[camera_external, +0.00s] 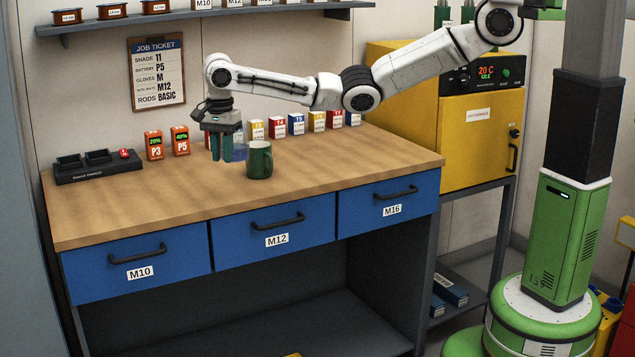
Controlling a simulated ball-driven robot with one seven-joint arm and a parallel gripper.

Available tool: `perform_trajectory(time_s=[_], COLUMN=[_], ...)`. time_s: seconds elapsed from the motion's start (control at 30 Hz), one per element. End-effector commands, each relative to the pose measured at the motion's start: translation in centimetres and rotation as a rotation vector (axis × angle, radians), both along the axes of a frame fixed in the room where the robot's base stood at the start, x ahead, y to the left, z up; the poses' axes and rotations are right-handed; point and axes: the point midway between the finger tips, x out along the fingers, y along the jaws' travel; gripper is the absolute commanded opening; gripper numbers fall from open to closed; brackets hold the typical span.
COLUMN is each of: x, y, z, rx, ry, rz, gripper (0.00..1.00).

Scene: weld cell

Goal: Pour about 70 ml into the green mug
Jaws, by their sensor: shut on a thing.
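The container is partly hidden by the fingers and the mug. It looks about upright, close beside the mug; whether the two touch I cannot tell. The liquid level in either one is not visible.
Battery packs P3 (154,145) and P5 (180,141) and a dark charger (97,166) stand to the left. Several small labelled boxes (297,124) line the back. A yellow oven (482,140) is at right. The bench top (340,165) is clear in front and right.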

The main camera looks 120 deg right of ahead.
Motion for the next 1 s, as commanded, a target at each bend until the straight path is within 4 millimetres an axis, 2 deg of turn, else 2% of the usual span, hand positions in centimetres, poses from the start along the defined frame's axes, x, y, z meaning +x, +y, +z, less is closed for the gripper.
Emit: perform_trajectory(time_s=[0.03,0.2,0.4,0.7,1.0], x=[-0.2,-0.1,0.0,0.0,-0.3], y=[-0.1,-0.1,-0.1,-0.1,-0.4], z=[-1.4,-5.3,-7.7,-8.0,-7.1], rx=[-0.001,-0.002,-0.001,-0.002,0.026], ry=[0.004,0.002,0.0,-0.002,-0.028], rz=[-0.002,-0.001,0.0,0.0,0.001], gripper=[0.0,0.0,0.0,0.0,0.0])
